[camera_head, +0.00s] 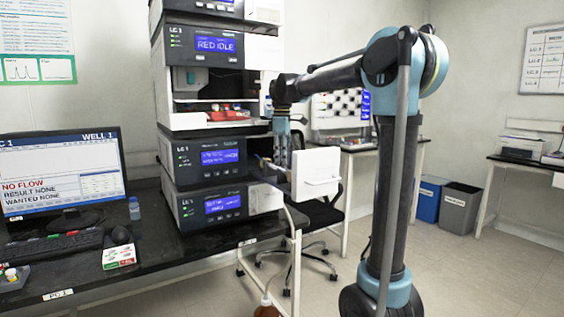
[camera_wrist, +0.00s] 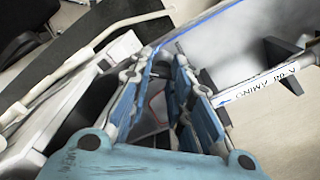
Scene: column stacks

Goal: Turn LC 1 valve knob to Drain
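The LC 1 stack (camera_head: 207,196) stands on the black bench in the head view, its modules showing blue screens. My gripper (camera_head: 282,150) is at the stack's right side, behind an open white door (camera_head: 316,174). In the wrist view my gripper (camera_wrist: 165,72) has its two blue-padded fingers apart, with a gap between them. A grey surface with a thin reddish line shows through the gap. I cannot make out the valve knob or its Drain mark in either view; the fingers may hide it. I cannot tell whether they touch anything.
A white labelled column (camera_wrist: 268,82) in black clips lies close to the right finger. White parts crowd the left finger. The monitor (camera_head: 62,172) reads NO FLOW. A chair (camera_head: 318,215) and bins (camera_head: 460,207) stand on the floor behind.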

